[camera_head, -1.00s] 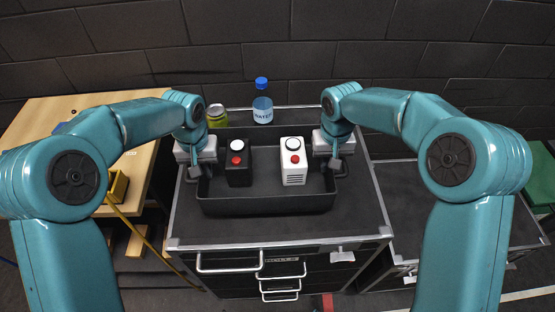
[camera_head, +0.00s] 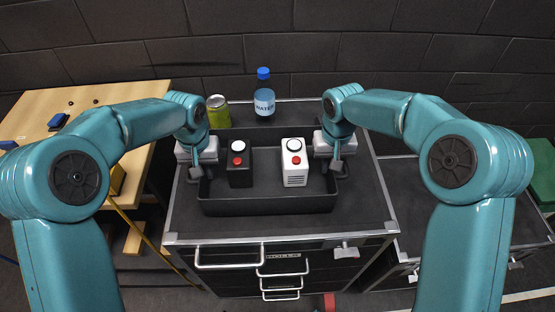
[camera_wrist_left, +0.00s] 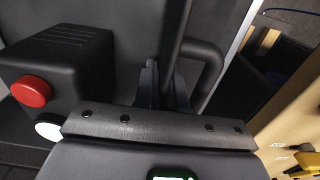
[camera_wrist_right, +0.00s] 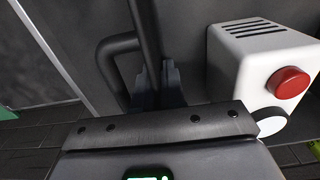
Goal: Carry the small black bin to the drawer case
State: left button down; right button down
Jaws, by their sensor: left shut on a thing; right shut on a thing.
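The small black bin (camera_head: 268,205) is level over the top of the drawer case (camera_head: 280,229), towards its middle. I cannot tell whether its base touches the top. My left gripper (camera_head: 197,172) is shut on the bin's left handle, which shows in the left wrist view (camera_wrist_left: 213,68). My right gripper (camera_head: 336,168) is shut on the right handle, seen in the right wrist view (camera_wrist_right: 106,62). Inside the bin stand a black button box (camera_head: 240,177) and a white button box (camera_head: 294,176), each with a red button and a white one.
A green can (camera_head: 218,113) and a water bottle (camera_head: 264,98) stand behind the bin on the case top. A wooden table (camera_head: 90,95) is at the left, a lower dark cabinet (camera_head: 440,205) at the right. The case top is bare in front of the bin.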

pick_arm(q)
jog(key=shift+f+b, duration=0.55)
jog(key=shift+f, duration=0.15)
pick_arm(e)
jog(key=shift+f, duration=0.65)
pick_arm(q)
jog(key=c, duration=1.2)
grip_release()
jog(key=shift+r, duration=0.1)
pick_arm(e)
jog(key=c, duration=1.2)
grip_release()
jog(key=shift+r, duration=0.1)
pick_arm(q)
jog(key=shift+r, duration=0.15)
notch_tip(320, 180, up, 8)
jog(key=shift+f, duration=0.25)
jog(key=shift+r, duration=0.1)
pick_arm(e)
jog(key=shift+r, duration=0.3)
notch_tip(320, 180, up, 12)
jog(key=shift+f, duration=0.25)
pick_arm(q)
jog(key=shift+s, duration=0.1)
pick_arm(e)
jog(key=shift+s, duration=0.1)
